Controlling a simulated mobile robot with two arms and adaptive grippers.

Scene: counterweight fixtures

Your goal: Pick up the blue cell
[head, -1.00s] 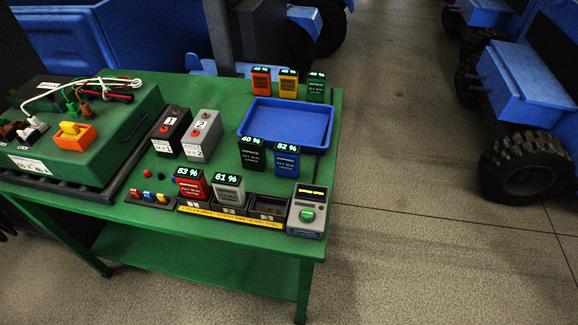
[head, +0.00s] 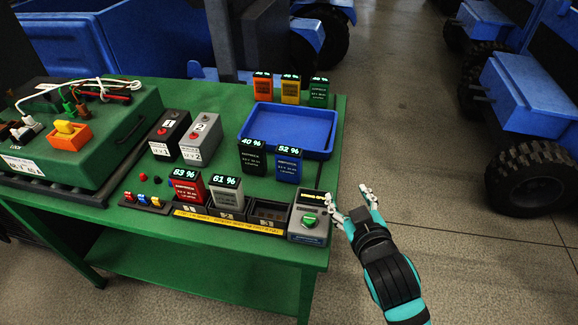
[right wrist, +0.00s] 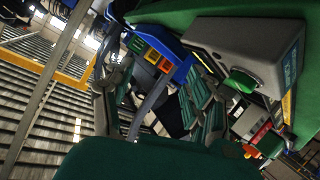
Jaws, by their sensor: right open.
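The blue cell (head: 287,166) stands upright on the green table (head: 232,252), its display reading 52 %. It is just in front of the blue tray, right of a black cell (head: 252,157) marked 40 %. My right gripper (head: 355,202) is open and empty. It is off the table's right edge, to the right of and nearer than the blue cell, beside the grey box with a green knob. In the right wrist view I cannot make out the blue cell for certain. My left gripper is not in view.
The blue tray (head: 331,149) lies behind the blue cell. Orange, yellow and green cells stand behind it. A charging rack (head: 270,214) holds a red cell (head: 189,187) and a grey cell (head: 228,196); its right slot is empty. The grey box (head: 309,220) with the green knob stands at its end.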

